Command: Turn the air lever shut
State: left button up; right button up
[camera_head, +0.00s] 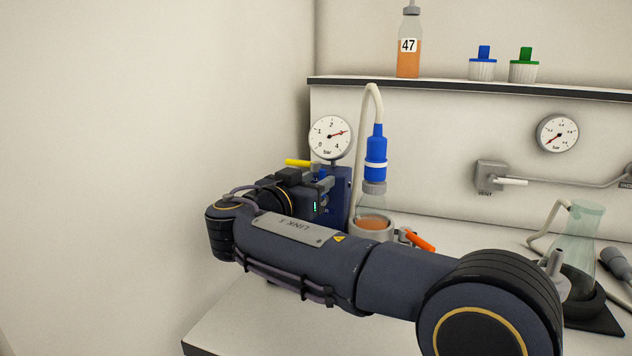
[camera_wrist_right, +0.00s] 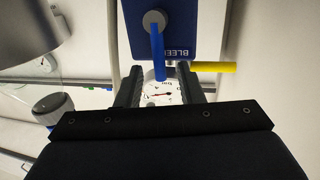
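A yellow lever (camera_head: 298,163) sticks out to the left at the top of a dark blue box (camera_head: 339,195); it also shows in the right wrist view (camera_wrist_right: 215,67). A blue lever (camera_wrist_right: 157,50) hangs from a grey knob beside the printed word BLEED on the box. No air label is readable, so I cannot tell for sure which lever is the air lever. My right gripper (camera_head: 322,184) is at the box, its two fingers apart, with the blue lever's end seen between them (camera_wrist_right: 162,80). Contact cannot be told. My left gripper is not in view.
A round gauge (camera_head: 330,137) sits above the box. Beside it stands a blue-capped bottle (camera_head: 375,205) with a hose, near an orange handle (camera_head: 420,242). A wall valve (camera_head: 490,176), second gauge (camera_head: 557,134) and flask (camera_head: 582,235) are at right. A shelf (camera_head: 450,88) runs above.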

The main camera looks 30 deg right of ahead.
jog(key=shift+w+d, duration=0.25)
jog(key=shift+d, duration=0.15)
grip_shut()
